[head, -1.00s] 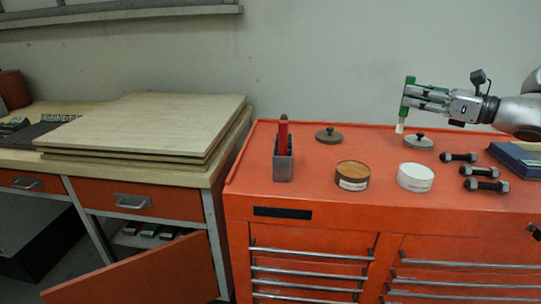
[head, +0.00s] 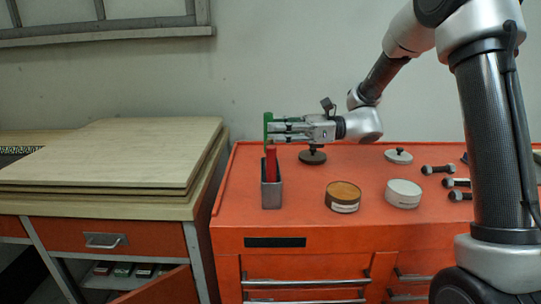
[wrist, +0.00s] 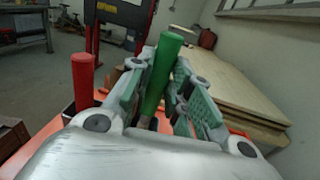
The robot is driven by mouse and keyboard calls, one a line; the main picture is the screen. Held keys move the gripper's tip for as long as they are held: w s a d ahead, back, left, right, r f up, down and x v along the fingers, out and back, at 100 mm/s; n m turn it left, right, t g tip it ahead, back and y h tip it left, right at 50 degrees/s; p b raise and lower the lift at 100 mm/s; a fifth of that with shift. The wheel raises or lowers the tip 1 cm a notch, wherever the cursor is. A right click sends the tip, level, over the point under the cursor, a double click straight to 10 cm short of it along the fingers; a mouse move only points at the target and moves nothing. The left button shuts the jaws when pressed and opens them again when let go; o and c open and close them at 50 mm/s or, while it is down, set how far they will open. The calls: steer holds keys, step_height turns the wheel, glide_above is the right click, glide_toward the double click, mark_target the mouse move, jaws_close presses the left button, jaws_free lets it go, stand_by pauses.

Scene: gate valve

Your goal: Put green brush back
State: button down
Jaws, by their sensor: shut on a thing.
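My gripper (head: 276,132) is shut on the green brush (head: 267,121), which stands upright behind the red brush in the head view. The green handle (wrist: 163,70) shows between the fingers in the wrist view. The red brush (head: 271,163) stands in the grey holder (head: 271,195) on the red cabinet; its handle (wrist: 83,82) is left of the green one in the wrist view. The green brush's lower end is hidden behind the red brush and holder, so I cannot tell whether it is inside the holder.
A dark lid (head: 312,157) lies right of the holder, with a brown-topped tin (head: 343,196) and a white tin (head: 403,193) in front. A pale lid (head: 398,156) and several dumbbell-shaped pieces (head: 437,169) are farther right. A wooden bench with boards (head: 110,155) stands left.

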steer(key=shift+d+f, duration=0.1)
steer(key=shift+f, duration=2.25)
steer(key=shift+f, duration=0.15)
steer(key=c, duration=1.6)
jaws_free()
